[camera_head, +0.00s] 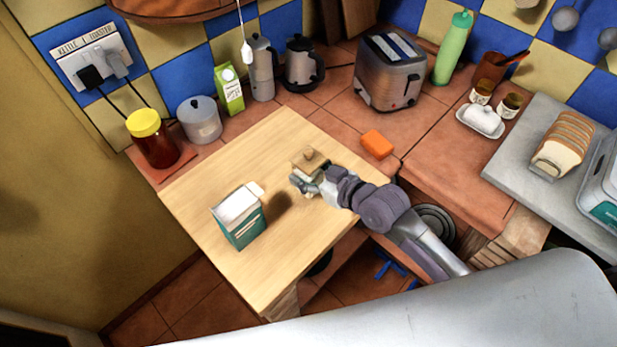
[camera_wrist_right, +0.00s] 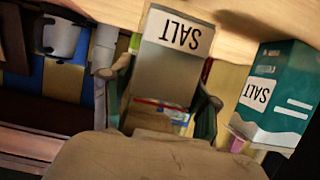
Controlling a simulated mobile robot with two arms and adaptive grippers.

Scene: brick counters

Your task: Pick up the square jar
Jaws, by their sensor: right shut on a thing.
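The square jar (camera_head: 310,158) has a wooden lid with a small knob and stands out in the head view at the end of my right arm. In the right wrist view the jar (camera_wrist_right: 172,65) appears upside down, with a white SALT label. My right gripper (camera_head: 304,181) is shut on the jar, with one finger on each side of it in the right wrist view (camera_wrist_right: 162,105). In the head view the gripper hides the jar's lower part. A dark shadow lies on the board to the left of the jar. My left gripper is in neither view.
A teal and white salt carton (camera_head: 240,218) stands on the wooden board (camera_head: 235,163), left of the jar. An orange sponge (camera_head: 377,144) lies to the right. A toaster (camera_head: 390,75), kettle (camera_head: 302,65) and moka pot (camera_head: 262,70) stand behind. The board's front is clear.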

